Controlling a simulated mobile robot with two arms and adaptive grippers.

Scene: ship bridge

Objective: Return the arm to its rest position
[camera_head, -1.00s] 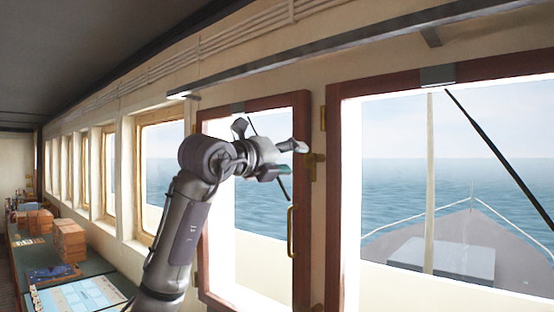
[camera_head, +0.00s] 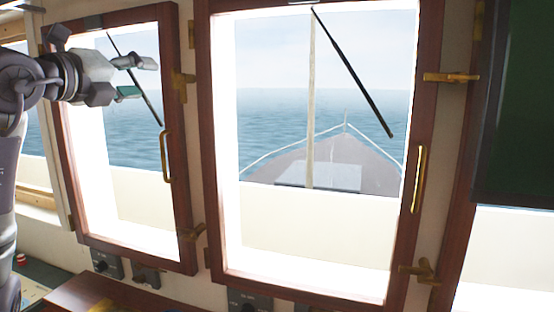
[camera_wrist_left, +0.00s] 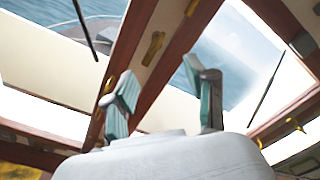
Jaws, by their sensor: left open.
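My left gripper (camera_head: 132,77) is raised at the upper left of the head view, in front of the left window. Its jaws are apart, with nothing between them. In the left wrist view its two teal-padded fingers (camera_wrist_left: 165,95) are spread, with the window frames behind them. My left arm (camera_head: 8,190) comes in along the left edge, largely cut off by the picture. My right gripper does not show.
A middle window (camera_head: 208,150) with a brown wooden frame and brass handle (camera_head: 419,180) looks out on the bow. A dark screen (camera_head: 520,100) is at the right. Below are small wall boxes (camera_head: 107,263) and a wooden ledge (camera_head: 85,290).

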